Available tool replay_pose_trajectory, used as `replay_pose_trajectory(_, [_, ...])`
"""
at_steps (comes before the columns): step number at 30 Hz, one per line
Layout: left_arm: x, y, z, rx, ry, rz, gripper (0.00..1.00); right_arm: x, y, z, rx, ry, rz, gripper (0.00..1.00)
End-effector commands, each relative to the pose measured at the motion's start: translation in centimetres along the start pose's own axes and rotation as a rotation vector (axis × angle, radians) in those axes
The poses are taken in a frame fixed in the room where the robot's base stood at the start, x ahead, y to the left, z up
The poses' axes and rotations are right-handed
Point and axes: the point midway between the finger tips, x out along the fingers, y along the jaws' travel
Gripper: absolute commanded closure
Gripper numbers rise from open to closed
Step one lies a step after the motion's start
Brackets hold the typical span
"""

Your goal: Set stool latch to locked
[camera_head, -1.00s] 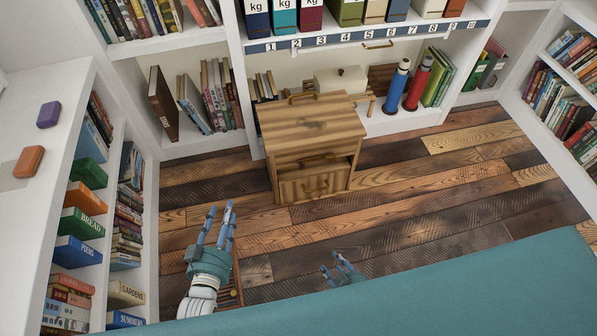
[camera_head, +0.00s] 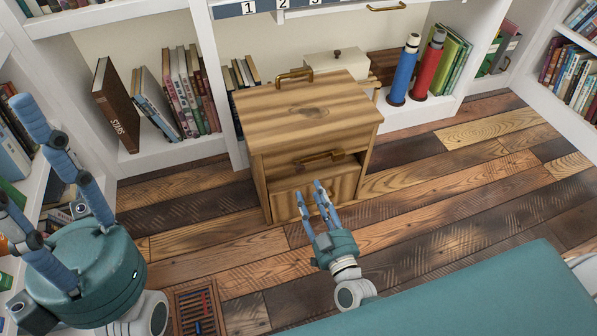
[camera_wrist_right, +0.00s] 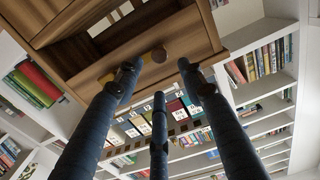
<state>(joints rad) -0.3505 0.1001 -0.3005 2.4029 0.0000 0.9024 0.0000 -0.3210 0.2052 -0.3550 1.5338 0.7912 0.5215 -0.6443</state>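The wooden stool (camera_head: 262,185) is a box-like piece with a brass handle on top, an open slot and a lower front panel. The stool also fills the top of the right wrist view (camera_wrist_right: 62,22). There a small round knob (camera_wrist_right: 158,54) and a yellowish strip (camera_wrist_right: 106,78) show on its front panel; I cannot tell the latch's setting. My right gripper (camera_head: 321,188) is open before the lower front panel. In the right wrist view its spread fingers (camera_wrist_right: 156,72) point at the panel, the knob between the tips, contact unclear. My left gripper (camera_head: 38,165) is open and empty at the left.
A white box (camera_head: 335,64), a blue bottle (camera_head: 404,70) and a red bottle (camera_head: 429,70) stand behind. Bookshelves line the walls. A floor grate (camera_head: 198,310) lies at front left. The plank floor right of the stool is clear.

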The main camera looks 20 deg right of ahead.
Motion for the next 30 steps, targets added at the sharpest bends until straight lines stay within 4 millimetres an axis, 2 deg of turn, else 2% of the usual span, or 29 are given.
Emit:
replay_pose_trajectory(8, [-1.6,0.0,0.5,0.001,0.001,0.002,0.6,5.0,0.0,0.1,0.001,0.004,0.0,0.6])
replay_pose_trajectory(15, [-0.8,0.1,0.6,0.006,0.042,0.019,0.6,8.8,0.0,0.1,0.0,0.002,0.0,0.6])
replay_pose_trajectory(21, [-0.4,0.1,0.6,0.008,0.054,0.024,0.6,10.1,0.0,0.0,0.0,-0.001,0.0,0.6])
replay_pose_trajectory(29, [-0.4,0.1,0.6,0.008,0.055,0.025,0.6,10.2,0.0,0.0,0.0,-0.002,-0.001,0.6])
replay_pose_trajectory(30, [-0.4,0.1,0.6,0.008,0.055,0.025,0.6,10.2,0.0,0.0,0.0,-0.002,-0.001,0.66])
